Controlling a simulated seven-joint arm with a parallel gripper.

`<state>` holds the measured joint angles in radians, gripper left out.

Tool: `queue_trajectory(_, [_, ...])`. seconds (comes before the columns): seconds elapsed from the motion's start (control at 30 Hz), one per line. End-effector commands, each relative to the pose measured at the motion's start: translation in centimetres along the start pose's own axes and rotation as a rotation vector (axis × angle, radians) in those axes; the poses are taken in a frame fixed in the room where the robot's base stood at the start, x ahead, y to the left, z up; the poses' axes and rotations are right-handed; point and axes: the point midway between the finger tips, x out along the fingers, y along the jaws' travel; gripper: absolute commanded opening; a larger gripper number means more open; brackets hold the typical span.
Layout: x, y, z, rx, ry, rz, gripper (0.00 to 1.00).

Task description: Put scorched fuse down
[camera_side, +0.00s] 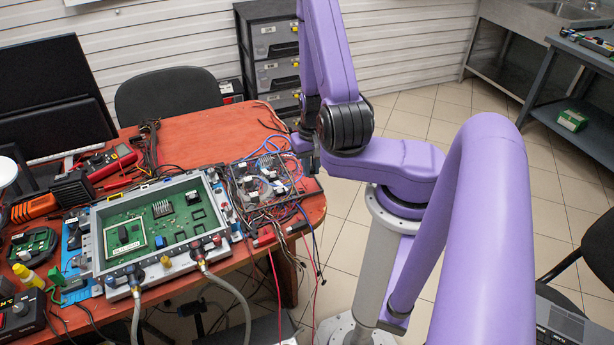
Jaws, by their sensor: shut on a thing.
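My gripper (312,160) points down at the right end of the red workbench, over the right edge of a tray of tangled wires (262,188). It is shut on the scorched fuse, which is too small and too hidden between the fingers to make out. I cannot tell whether the fuse touches anything below. A grey-framed case with a green circuit board (128,240) lies to the left of the tray. Two grey hoses (240,300) run down from its front connectors.
Red and blue wires hang over the bench's right edge. The red bench top (195,140) is fairly clear behind the case.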

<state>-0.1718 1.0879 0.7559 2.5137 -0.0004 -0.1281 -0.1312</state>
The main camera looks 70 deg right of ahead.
Motion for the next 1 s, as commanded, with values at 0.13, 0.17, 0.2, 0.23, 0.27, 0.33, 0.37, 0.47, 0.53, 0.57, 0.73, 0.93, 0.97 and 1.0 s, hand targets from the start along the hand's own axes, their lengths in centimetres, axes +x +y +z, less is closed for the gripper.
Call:
queue_trajectory(0.13, [1.2,-0.3,-0.9,0.0,0.0,0.0,0.0])
queue_trajectory(0.17, [1.3,-0.3,-1.1,0.0,0.0,0.0,0.0])
queue_trajectory(0.2, [1.4,-0.3,-1.2,0.0,0.0,0.0,0.0])
queue_trajectory(0.23, [1.5,-0.3,-1.2,0.0,0.0,0.0,0.0])
queue_trajectory(0.27, [1.7,-0.4,-1.4,0.0,0.0,0.0,0.0])
queue_trajectory(0.33, [2.2,-0.5,-1.7,0.0,0.0,0.0,0.0])
queue_trajectory(0.37, [2.5,-0.5,-1.8,0.0,-0.002,0.0,0.0])
queue_trajectory(0.47, [3.6,-0.5,-1.7,0.0,-0.004,0.0,0.0])
queue_trajectory(0.53, [4.3,-0.5,-1.6,0.0,-0.003,0.0,0.0])
queue_trajectory(0.57, [4.6,-0.5,-1.6,0.0,-0.003,0.0,0.0])
queue_trajectory(0.73, [5.2,-0.5,-1.7,0.0,0.001,0.0,0.0])
queue_trajectory(0.93, [5.1,-0.5,-1.7,0.0,0.001,0.0,0.0])
queue_trajectory(0.97, [5.2,-0.5,-1.7,0.001,0.001,0.0,0.0])
queue_trajectory(1.0, [5.2,-0.5,-1.7,0.001,0.0,0.0,0.0])
